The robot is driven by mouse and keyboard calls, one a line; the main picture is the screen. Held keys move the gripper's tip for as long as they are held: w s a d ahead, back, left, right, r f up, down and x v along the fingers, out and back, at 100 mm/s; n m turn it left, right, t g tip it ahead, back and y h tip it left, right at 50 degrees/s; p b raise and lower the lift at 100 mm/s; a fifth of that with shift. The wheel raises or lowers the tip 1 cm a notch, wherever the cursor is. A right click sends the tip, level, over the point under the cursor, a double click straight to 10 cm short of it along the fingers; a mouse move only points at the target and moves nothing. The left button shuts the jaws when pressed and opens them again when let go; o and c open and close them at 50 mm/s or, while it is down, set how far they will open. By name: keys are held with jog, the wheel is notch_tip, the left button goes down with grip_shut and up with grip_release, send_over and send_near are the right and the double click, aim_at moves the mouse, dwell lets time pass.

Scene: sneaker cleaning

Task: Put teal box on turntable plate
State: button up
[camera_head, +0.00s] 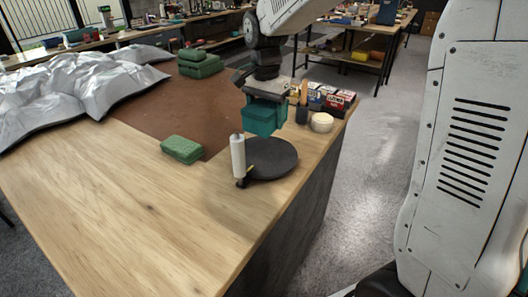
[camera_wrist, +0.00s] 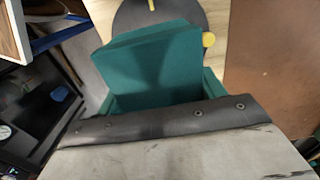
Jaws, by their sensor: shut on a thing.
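The teal box (camera_head: 262,119) is in my gripper (camera_head: 265,98), held above the far part of the dark round turntable plate (camera_head: 270,158). My gripper is shut on the box. In the wrist view the teal box (camera_wrist: 155,68) fills the upper middle, and part of the turntable plate (camera_wrist: 190,12) shows beyond it. The fingertips are mostly hidden by the box and the wrist housing. A white upright cylinder (camera_head: 238,157) stands at the plate's left edge.
A green block (camera_head: 182,149) lies left of the plate, and stacked green blocks (camera_head: 200,63) sit farther back on a brown mat (camera_head: 165,105). Small boxes (camera_head: 330,97) and a cream round item (camera_head: 321,122) stand to the right. Silver bags (camera_head: 75,80) lie at left. The table's front is clear.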

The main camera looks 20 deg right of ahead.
aim_at(265, 154)
notch_tip(265, 154, down, 9)
jog(key=shift+f, duration=0.2)
dwell(0.3)
jog(key=shift+f, duration=0.1)
jog(key=o, duration=1.2)
